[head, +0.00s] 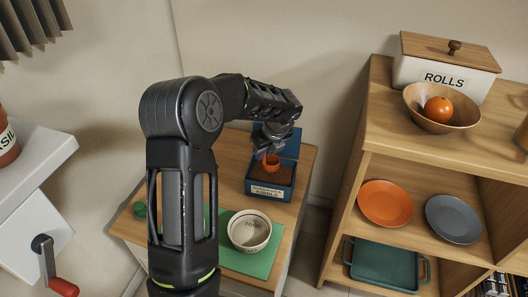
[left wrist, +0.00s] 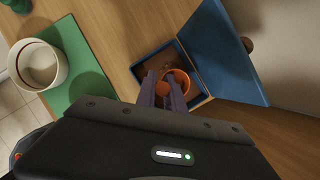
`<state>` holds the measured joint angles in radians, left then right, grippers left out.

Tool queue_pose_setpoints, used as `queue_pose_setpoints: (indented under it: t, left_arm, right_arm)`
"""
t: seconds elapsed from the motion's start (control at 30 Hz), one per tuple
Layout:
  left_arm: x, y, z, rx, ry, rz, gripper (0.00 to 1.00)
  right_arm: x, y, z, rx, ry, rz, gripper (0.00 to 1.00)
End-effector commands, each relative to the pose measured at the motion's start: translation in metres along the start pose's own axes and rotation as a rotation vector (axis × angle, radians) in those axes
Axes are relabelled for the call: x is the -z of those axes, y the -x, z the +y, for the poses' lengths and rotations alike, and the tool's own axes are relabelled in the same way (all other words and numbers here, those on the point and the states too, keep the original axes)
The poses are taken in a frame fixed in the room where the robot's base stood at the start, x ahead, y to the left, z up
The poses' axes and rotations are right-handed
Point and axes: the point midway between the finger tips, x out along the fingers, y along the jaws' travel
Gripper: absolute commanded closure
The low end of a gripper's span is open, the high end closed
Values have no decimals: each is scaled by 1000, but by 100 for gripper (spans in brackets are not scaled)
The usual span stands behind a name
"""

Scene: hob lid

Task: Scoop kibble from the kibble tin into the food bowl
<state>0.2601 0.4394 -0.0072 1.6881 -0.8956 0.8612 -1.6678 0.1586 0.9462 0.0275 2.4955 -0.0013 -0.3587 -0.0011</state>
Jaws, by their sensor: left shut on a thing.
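The blue kibble tin (head: 270,190) stands on the small wooden table with its lid (left wrist: 222,55) open and brown kibble (head: 268,177) inside. My left gripper (head: 270,150) is above the tin, pointing down, and is shut on an orange scoop (head: 271,162). In the left wrist view the gripper fingers (left wrist: 163,98) reach to the scoop (left wrist: 178,80) over the tin's opening. I cannot tell whether the scoop touches the kibble. The white food bowl (head: 249,231) stands on a green mat, and the left wrist view shows it too (left wrist: 38,65). My right gripper is not in view.
The green mat (head: 265,262) lies on the wooden table (head: 290,205). A small green object (head: 140,209) is at the table's left. A shelf unit (head: 365,125) at right holds a ROLLS box (head: 445,78), a wooden bowl (head: 465,118) and plates. A white counter (head: 35,140) is at left.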

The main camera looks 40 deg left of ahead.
Motion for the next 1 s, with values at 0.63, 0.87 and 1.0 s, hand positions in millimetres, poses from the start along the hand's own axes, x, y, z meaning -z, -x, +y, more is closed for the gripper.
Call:
queue_pose_setpoints:
  t: [0.63,0.87,1.0]
  left_arm:
    - [26,-64,0,0,0,0,100]
    - [29,-71,0,0,-1,-1,100]
    - [30,-72,0,0,0,-1,100]
  right_arm:
    - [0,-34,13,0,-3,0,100]
    - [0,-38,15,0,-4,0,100]
    - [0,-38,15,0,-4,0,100]
